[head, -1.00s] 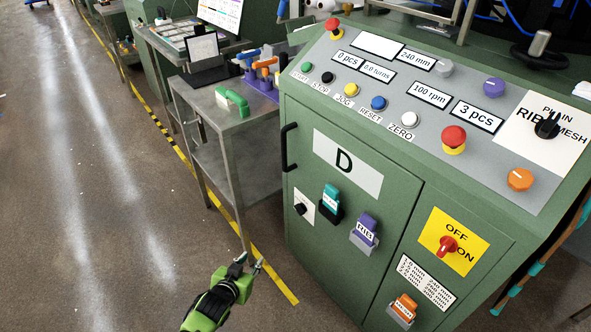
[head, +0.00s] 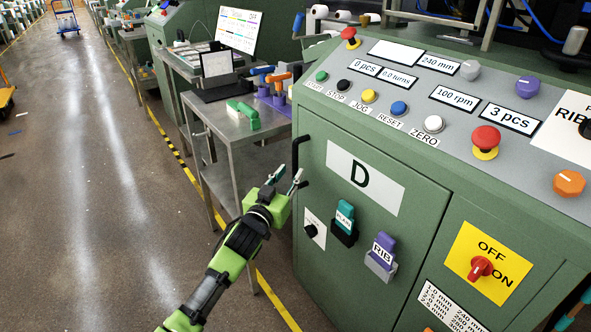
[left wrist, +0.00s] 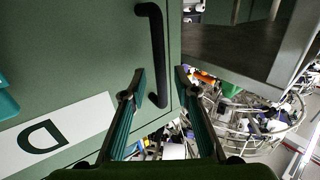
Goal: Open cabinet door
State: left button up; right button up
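The green cabinet door (head: 340,225) with a white "D" label (head: 365,178) is closed on the front of the machine. Its black bar handle (head: 295,153) is at the door's upper left edge, and it also shows in the left wrist view (left wrist: 156,45). My left gripper (head: 287,178) is open, with its tips close to the handle's lower part. In the left wrist view, the handle's lower end appears between the two spread fingers (left wrist: 160,74). I cannot tell whether they touch it. My right gripper is in no view.
A metal cart (head: 232,125) with a green tool (head: 243,114) stands left of the cabinet, close to my left gripper. The sloped control panel (head: 450,75) is above the door. Floor at the left is open.

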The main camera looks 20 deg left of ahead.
aim_at(294, 168)
pick_arm(q)
jog(key=shift+w+d+b, duration=0.2)
jog(key=shift+w+b, duration=0.2)
jog(key=shift+w, duration=2.05)
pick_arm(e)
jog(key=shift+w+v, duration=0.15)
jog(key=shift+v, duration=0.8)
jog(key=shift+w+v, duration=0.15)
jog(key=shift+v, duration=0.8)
pick_arm(q)
grip_shut()
